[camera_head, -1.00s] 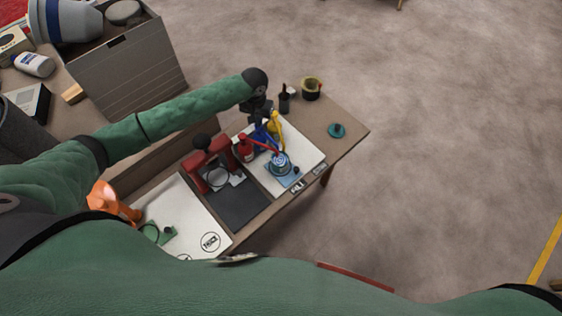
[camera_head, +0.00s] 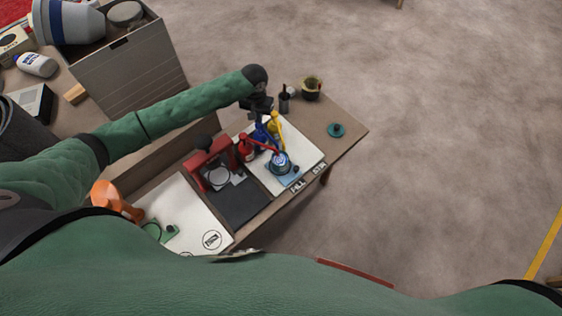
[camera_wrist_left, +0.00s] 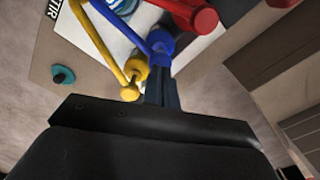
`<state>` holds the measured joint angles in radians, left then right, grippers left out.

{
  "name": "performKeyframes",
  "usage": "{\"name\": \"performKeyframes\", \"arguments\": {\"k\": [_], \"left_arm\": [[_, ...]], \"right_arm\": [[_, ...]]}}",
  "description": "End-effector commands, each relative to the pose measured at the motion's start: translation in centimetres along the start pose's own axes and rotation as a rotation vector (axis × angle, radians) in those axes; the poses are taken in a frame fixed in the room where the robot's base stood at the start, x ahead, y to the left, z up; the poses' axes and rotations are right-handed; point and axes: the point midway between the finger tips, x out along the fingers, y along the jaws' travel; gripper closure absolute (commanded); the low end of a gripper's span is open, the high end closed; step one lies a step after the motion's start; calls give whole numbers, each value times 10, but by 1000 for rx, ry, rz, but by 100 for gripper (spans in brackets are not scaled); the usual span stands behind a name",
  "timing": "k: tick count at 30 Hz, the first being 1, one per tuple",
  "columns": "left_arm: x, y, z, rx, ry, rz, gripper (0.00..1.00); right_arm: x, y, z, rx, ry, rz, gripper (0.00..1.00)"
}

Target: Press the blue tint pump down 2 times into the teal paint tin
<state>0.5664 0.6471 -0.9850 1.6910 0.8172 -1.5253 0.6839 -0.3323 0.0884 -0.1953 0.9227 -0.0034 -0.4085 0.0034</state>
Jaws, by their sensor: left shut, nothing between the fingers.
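The blue tint pump (camera_head: 262,131) stands between the red pump (camera_head: 245,148) and the yellow pump (camera_head: 274,124), partly hidden under my left gripper (camera_head: 262,113). In the left wrist view, the blue pump's head (camera_wrist_left: 160,43) lies just beyond the shut, empty fingertips (camera_wrist_left: 160,80). I cannot tell whether they touch it. The teal paint tin (camera_head: 280,163) is open and stands on a light-blue plate, below the ends of the pump spouts. Its rim also shows at the top of the left wrist view (camera_wrist_left: 122,6). My right gripper is not in view.
A teal lid (camera_head: 336,130) lies on the bench to the right. A dark cup (camera_head: 311,88) and a small black holder (camera_head: 284,103) stand behind the pumps. A red press (camera_head: 212,165) is left of them. An orange object (camera_head: 115,199) stands further left.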

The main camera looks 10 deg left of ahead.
Motion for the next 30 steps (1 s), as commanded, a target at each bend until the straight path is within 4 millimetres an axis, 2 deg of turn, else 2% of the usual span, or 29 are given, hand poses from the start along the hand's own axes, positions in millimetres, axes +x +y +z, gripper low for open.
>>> {"name": "performKeyframes", "arguments": {"k": [30], "left_arm": [[24,0,0,0,0,0,100]], "right_arm": [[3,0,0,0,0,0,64]]}}
